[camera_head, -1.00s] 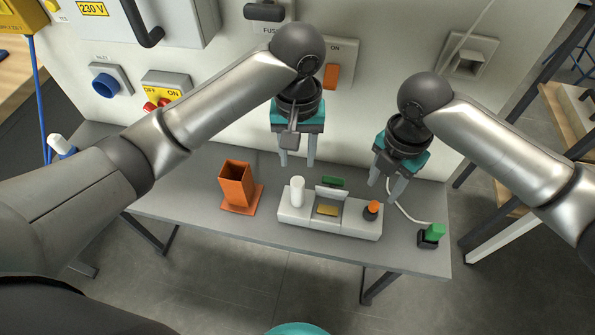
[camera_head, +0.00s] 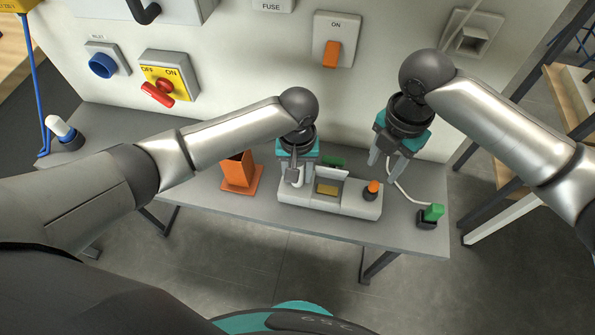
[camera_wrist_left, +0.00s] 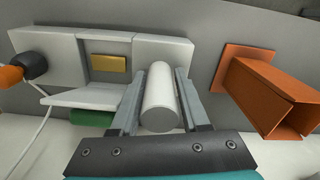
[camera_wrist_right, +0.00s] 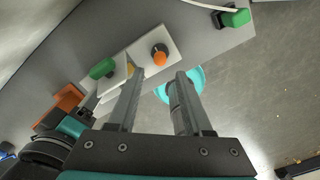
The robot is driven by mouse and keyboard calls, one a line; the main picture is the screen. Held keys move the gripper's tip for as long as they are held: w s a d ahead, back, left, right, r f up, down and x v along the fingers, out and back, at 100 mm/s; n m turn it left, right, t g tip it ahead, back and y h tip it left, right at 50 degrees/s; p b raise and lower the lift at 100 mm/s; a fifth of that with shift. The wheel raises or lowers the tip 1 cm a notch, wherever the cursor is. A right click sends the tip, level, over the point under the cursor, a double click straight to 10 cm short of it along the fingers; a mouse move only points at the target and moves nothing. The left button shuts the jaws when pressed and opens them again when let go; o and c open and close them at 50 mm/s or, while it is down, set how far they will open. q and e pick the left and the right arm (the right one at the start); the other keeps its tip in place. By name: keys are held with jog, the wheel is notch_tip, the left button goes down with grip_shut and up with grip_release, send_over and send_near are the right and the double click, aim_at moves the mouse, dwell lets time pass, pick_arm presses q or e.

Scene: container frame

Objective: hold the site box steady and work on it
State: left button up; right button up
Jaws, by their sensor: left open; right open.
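The site box (camera_head: 345,205) is a long light-grey box on the grey table. It has a white cylinder at its left end, a raised flap over a yellow block (camera_head: 328,189) in the middle, and an orange-topped black knob (camera_head: 372,187) at its right end. My left gripper (camera_head: 298,178) is open, and in the left wrist view its fingers stand on either side of the white cylinder (camera_wrist_left: 160,100). My right gripper (camera_head: 381,166) is open and empty above and behind the box's right end. In the right wrist view the orange knob (camera_wrist_right: 159,56) lies ahead of its fingers.
An orange open holder (camera_head: 240,174) stands left of the box. A green-topped black plug (camera_head: 430,215) on a white cable lies at the table's right end. A green part (camera_head: 333,161) sits behind the box. The wall with switches rises behind the table (camera_head: 300,222).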

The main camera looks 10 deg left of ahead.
pick_arm(q)
grip_shut()
dwell(0.3)
dwell(1.1)
